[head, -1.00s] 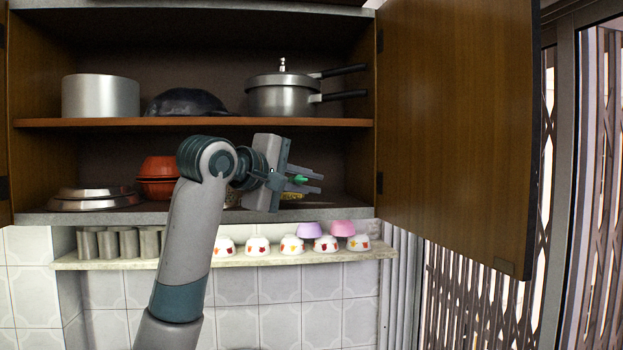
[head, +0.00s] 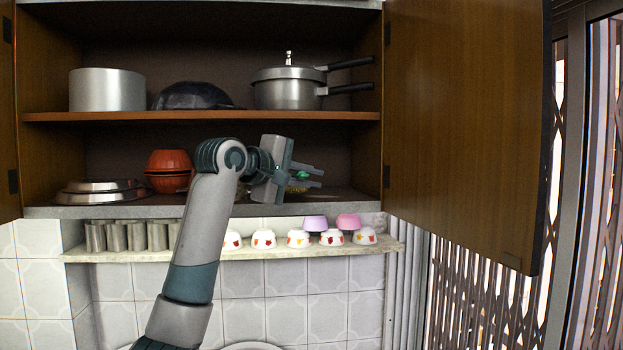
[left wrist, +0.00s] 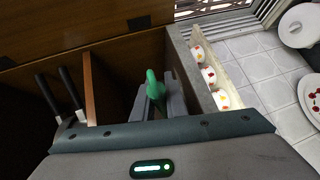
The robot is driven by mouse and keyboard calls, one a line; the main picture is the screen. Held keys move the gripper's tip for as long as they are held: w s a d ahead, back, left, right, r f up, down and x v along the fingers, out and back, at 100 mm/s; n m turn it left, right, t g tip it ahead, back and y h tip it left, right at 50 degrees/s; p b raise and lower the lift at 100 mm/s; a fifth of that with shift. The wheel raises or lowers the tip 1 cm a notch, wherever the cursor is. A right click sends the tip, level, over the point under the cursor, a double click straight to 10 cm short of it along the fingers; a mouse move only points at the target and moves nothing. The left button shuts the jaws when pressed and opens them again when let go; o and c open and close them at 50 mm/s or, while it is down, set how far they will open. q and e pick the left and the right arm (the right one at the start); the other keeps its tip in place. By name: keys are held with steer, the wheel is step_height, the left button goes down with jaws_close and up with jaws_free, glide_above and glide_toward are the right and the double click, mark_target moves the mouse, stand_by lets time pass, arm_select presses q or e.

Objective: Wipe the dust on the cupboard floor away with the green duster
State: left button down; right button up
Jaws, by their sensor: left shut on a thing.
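The green duster (head: 302,175) shows as a small green piece between the fingers of my left gripper (head: 314,178), which is shut on it. In the left wrist view the duster (left wrist: 153,88) stands up between the fingers (left wrist: 160,98). The gripper is inside the cupboard's lower compartment, a little above the cupboard floor (head: 345,195), right of the middle. A small yellowish patch shows just below the fingers; I cannot tell whether it is dust. My forearm hides part of the floor. My right gripper is not in view.
Stacked orange bowls (head: 169,160) and steel plates (head: 100,192) stand on the left. A middle shelf (head: 200,116) with pots is above the arm. The open door (head: 465,130) bounds the right side. Steel tumblers (head: 136,236) and small bowls (head: 298,238) line the ledge below.

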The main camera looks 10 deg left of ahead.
arm_select(q)
steer(key=shift+f+b, duration=0.55)
steer(key=shift+f, duration=0.3)
stand_by(0.9)
steer(key=shift+d, duration=0.15)
steer(key=d, duration=0.1)
steer(key=w+d+p, duration=0.1)
steer(key=d, duration=0.1)
stand_by(0.4)
steer(key=shift+w+d, duration=0.25)
steer(key=shift+d, duration=0.5)
steer(key=shift+w+d, duration=0.25)
steer(key=shift+d, duration=0.6)
steer(key=shift+w+d, duration=0.25)
steer(key=shift+d, duration=0.5)
steer(key=shift+w+d, duration=0.25)
steer(key=shift+d, duration=0.45)
